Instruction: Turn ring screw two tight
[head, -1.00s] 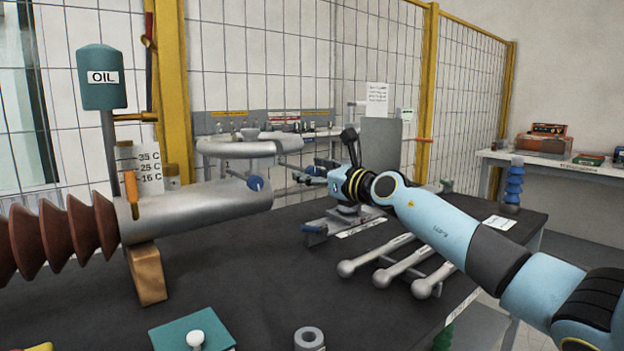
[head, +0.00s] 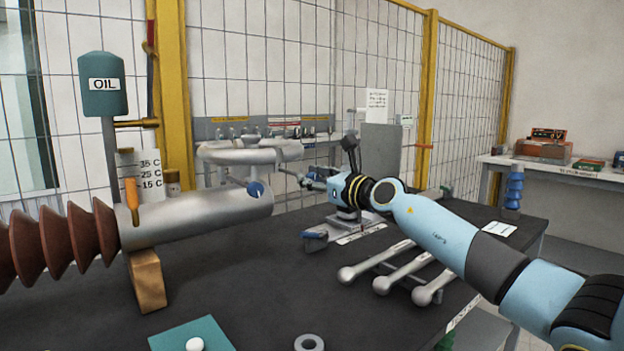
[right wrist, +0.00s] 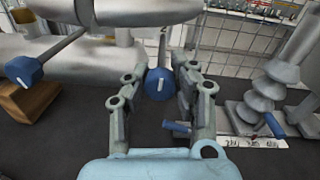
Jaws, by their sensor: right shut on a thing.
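My right gripper (head: 300,178) reaches in from the right toward the grey metal ring (head: 250,152). In the right wrist view, its two fingers (right wrist: 160,78) are closed around a blue screw head (right wrist: 158,84) with a white line on its face. In the head view I cannot make out this held screw. A second blue screw head (right wrist: 24,70), on a long grey shaft, is at the left of the wrist view, clear of the fingers. The head view shows a blue screw head (head: 256,189) at the end of the grey cylinder (head: 200,216). My left gripper is not in view.
Several ball-ended grey bars (head: 395,276) lie on the dark table (head: 255,270) under my right arm. A wooden block (head: 147,280) supports the cylinder. The middle of the table is clear.

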